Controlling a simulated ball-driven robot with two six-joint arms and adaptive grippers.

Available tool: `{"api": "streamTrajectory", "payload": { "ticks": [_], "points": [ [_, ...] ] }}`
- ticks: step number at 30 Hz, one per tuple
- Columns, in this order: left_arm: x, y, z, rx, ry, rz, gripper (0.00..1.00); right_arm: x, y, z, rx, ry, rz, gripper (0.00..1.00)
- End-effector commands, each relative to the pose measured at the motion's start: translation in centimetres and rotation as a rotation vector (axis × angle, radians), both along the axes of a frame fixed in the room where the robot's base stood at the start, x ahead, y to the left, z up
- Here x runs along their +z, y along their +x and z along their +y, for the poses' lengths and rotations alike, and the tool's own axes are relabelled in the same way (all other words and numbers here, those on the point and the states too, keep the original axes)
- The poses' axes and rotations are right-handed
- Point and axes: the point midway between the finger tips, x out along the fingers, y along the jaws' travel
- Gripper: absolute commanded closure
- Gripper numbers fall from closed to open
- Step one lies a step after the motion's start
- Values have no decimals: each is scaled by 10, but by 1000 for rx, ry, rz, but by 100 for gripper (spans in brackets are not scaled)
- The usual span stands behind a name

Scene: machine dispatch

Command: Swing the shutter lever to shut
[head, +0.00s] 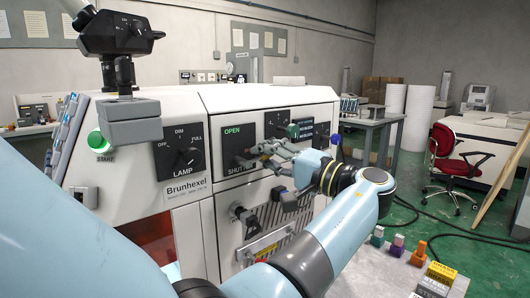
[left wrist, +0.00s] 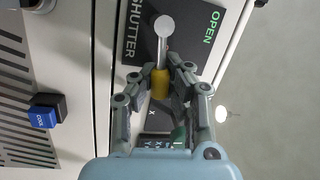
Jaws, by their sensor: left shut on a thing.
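The shutter lever (left wrist: 162,50) is a pale metal rod with a round hub and a yellow grip (left wrist: 160,84), on a black panel (left wrist: 134,18) lettered OPEN in green and SHUTTER in white. In the left wrist view the rod runs from the hub down the picture, pointing roughly sideways between those words. My left gripper (left wrist: 161,78) is shut on the yellow grip, one finger on each side. In the head view my left gripper (head: 268,156) reaches the shutter panel (head: 231,143) from the right and hides most of the lever. My right gripper is not in view.
The lamp dial (head: 184,158) is left of the shutter panel on the white machine front. More dark panels (head: 277,123) are to its right. A lower knob (head: 242,215) sits beneath. A blue button (left wrist: 46,111) shows in the left wrist view. A microscope-like eyepiece (head: 112,35) stands upper left.

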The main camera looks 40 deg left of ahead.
Motion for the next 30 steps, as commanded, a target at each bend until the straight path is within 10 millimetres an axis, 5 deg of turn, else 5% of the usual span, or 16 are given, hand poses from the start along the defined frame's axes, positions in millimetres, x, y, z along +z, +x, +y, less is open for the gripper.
{"api": "streamTrajectory", "payload": {
  "ticks": [16,17,23,30],
  "points": [
    [-3,0,-1,0,-1,33,100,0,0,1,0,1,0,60],
    [-3,0,-1,0,-1,33,88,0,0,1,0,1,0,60],
    [-3,0,-1,0,0,32,61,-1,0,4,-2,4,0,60],
    [-2,0,0,0,1,31,60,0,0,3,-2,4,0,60]
  ]
}}
